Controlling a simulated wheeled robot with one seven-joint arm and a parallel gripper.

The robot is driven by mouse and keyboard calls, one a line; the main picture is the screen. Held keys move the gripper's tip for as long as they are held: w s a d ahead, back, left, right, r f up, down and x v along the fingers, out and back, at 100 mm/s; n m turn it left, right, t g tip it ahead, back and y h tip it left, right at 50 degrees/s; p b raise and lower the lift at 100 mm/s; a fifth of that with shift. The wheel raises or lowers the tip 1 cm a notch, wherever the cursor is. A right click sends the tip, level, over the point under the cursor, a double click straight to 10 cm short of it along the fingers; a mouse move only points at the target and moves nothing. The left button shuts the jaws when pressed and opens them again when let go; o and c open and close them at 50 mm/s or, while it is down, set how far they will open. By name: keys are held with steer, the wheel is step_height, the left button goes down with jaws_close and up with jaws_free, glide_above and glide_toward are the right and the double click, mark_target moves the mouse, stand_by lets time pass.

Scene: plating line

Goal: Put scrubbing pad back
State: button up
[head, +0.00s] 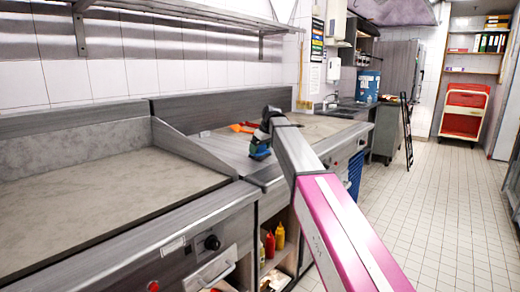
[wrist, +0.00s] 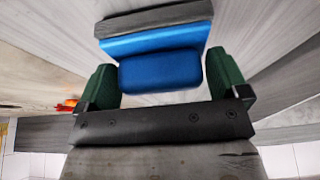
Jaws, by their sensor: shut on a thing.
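The scrubbing pad (wrist: 160,48) has a blue handle block and a grey pad layer along its far side in the wrist view. My gripper (wrist: 162,74) has green fingers, one on each side of the blue block, and is shut on it. In the head view, my gripper (head: 260,150) is over the grey counter strip between the two griddles, with a bit of blue showing at its tip. The pad is mostly hidden there by the gripper. I cannot tell whether the pad touches the counter.
A flat griddle (head: 85,195) with raised side walls lies at the left. Orange utensils (head: 240,127) lie on the counter just behind my gripper. Red and yellow bottles (head: 275,241) stand on a shelf below. A wire shelf (head: 190,12) hangs above; the tiled floor (head: 445,215) at right is clear.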

steer(key=shift+f, duration=0.25)
steer(key=o, duration=0.6)
steer(key=shift+f, duration=0.1)
steer(key=v, duration=1.2)
